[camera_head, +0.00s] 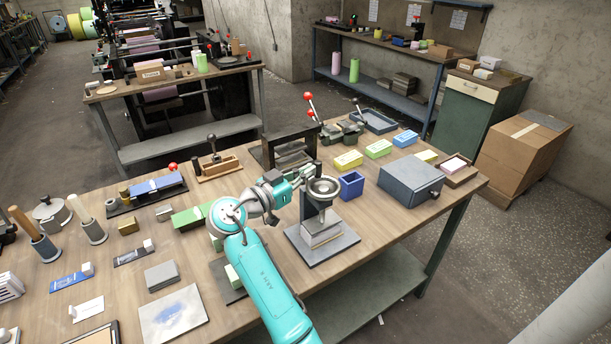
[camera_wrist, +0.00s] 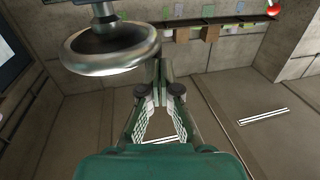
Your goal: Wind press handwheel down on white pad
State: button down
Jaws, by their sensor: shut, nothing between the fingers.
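The press (camera_head: 318,212) stands on a grey base plate on the wooden bench, with its round metal handwheel (camera_head: 324,187) on top. A pale block or pad (camera_head: 322,236) sits low in the press; I cannot tell its layers apart. My gripper (camera_head: 313,169) is at the far side of the handwheel, near its rim. In the wrist view the handwheel (camera_wrist: 110,50) fills the upper left, and my gripper (camera_wrist: 160,88) is shut just right of the rim. A dark upright post shows by the fingertips; whether they touch it or the rim is unclear.
A blue open bin (camera_head: 351,185) stands close right of the press, with a grey box (camera_head: 410,182) beyond it. A dark frame-like fixture (camera_head: 290,147) stands behind my gripper. Several coloured blocks lie at the back right. Tools and blocks crowd the bench's left.

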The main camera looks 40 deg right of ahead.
aim_at(317, 166)
jog(key=shift+w+d+m+g, duration=0.2)
jog(key=shift+d+m+g, duration=0.3)
jog(key=shift+g, duration=0.4)
jog(key=shift+d, duration=0.75)
jog(key=shift+s+d, duration=0.1)
jog(key=shift+d, duration=0.55)
jog(key=shift+a, duration=0.1)
jog(key=w+a, duration=0.1)
jog(key=a, duration=1)
jog(key=shift+a, duration=0.35)
jog(key=shift+w, duration=0.1)
